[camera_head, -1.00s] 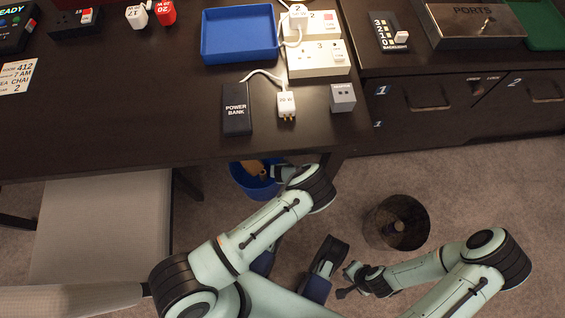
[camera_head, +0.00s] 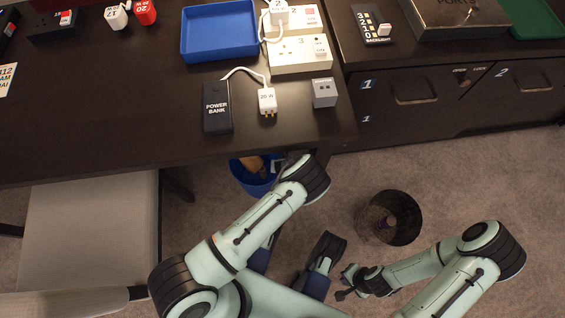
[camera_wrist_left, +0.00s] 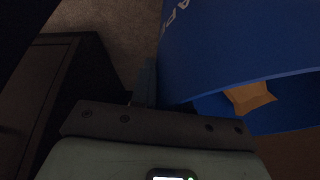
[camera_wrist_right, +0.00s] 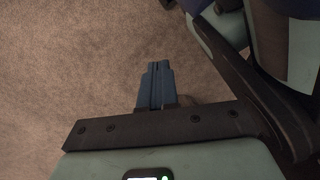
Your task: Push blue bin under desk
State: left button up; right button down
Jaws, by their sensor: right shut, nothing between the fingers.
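The blue bin (camera_head: 240,172) stands on the floor at the desk's front edge, with the desk (camera_head: 90,130) hiding its far part. Something brown shows inside it. In the left wrist view the bin's blue wall (camera_wrist_left: 215,50), with white lettering, fills the upper right. My left gripper (camera_wrist_left: 147,85) is right beside that wall, perhaps touching it. Only a narrow part of its fingers shows, so its opening is unclear. In the head view my left forearm partly covers the bin. My right gripper (camera_head: 345,283) is shut and empty above the carpet; its closed fingers show in the right wrist view (camera_wrist_right: 155,85).
A dark mesh wastebasket (camera_head: 388,217) stands on the carpet to the right of the bin. A light chair seat (camera_head: 90,225) is at the left. A dark drawer cabinet (camera_head: 440,90) is at the right. Open carpet lies around the wastebasket.

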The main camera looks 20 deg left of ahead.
pick_arm(q)
jog(key=o, duration=0.5)
jog(key=shift+r, duration=0.1)
jog(key=p+v, duration=0.5)
jog(key=v, duration=0.8)
pick_arm(e)
jog(key=w+a+r+t, duration=0.1)
jog(key=w+r+t, duration=0.2)
jog(key=w+r, duration=0.4)
jog(key=w, duration=0.3)
jog(key=shift+w+a+r+n+t, duration=0.15)
jog(key=shift+a+n+t, duration=0.05)
jog(key=shift+n+t, duration=0.2)
pick_arm(q)
jog(key=shift+s+d, duration=0.1)
jog(key=shift+d, duration=0.05)
